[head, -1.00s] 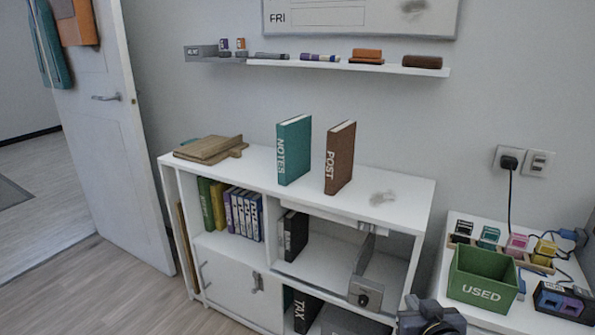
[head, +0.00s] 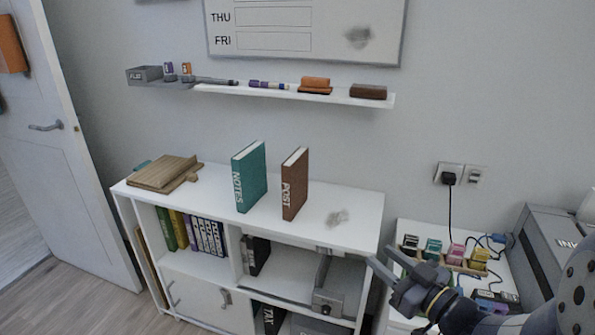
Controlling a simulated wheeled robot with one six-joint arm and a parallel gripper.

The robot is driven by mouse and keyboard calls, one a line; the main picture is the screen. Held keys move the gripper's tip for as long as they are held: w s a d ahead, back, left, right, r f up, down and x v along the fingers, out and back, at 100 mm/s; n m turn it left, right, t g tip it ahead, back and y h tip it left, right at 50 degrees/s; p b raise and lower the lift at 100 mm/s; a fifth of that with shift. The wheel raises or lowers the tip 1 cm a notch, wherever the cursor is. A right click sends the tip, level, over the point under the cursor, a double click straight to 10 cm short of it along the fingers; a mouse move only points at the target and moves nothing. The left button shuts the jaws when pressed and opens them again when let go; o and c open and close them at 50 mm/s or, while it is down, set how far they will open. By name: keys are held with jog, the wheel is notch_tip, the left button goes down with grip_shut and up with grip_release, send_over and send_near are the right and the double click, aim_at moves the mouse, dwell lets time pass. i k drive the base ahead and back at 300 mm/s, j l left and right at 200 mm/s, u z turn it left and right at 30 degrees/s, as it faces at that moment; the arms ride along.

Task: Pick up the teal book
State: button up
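The teal book (head: 250,178), marked NOTES, stands upright on top of the white shelf desk (head: 345,236). A brown book (head: 294,185), marked POST, stands upright just to its right with a narrow gap between them. My gripper (head: 383,277) is at the lower right, in front of the desk's right end. Its fingers are spread apart with nothing between them. It is well to the right of the teal book and lower in the picture.
Wooden boards (head: 164,172) lie on the desk's left end. A wall shelf (head: 300,94) with markers and erasers hangs above. A side table (head: 408,230) with small coloured containers stands at right. A drawer (head: 332,290) juts out below the desktop, near my gripper.

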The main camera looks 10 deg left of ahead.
aim_at(248, 167)
jog(key=i+j+z, duration=0.1)
jog(key=j+z, duration=1.15)
jog(key=k+j+z, duration=0.15)
jog(key=j+z, duration=0.3)
jog(key=k+j, duration=0.15)
jog(key=j, duration=0.25)
jog(key=k+j+z, duration=0.1)
jog(key=j, duration=0.25)
jog(key=k+j, duration=0.15)
jog(key=j, duration=0.25)
jog(key=k+j, duration=0.15)
jog(key=j, duration=0.2)
jog(key=k+j+z, duration=0.1)
jog(key=j, duration=0.25)
jog(key=k+j, duration=0.25)
jog(key=j, duration=0.15)
jog(key=k+j, duration=0.15)
jog(key=j, duration=0.2)
jog(key=z, duration=0.05)
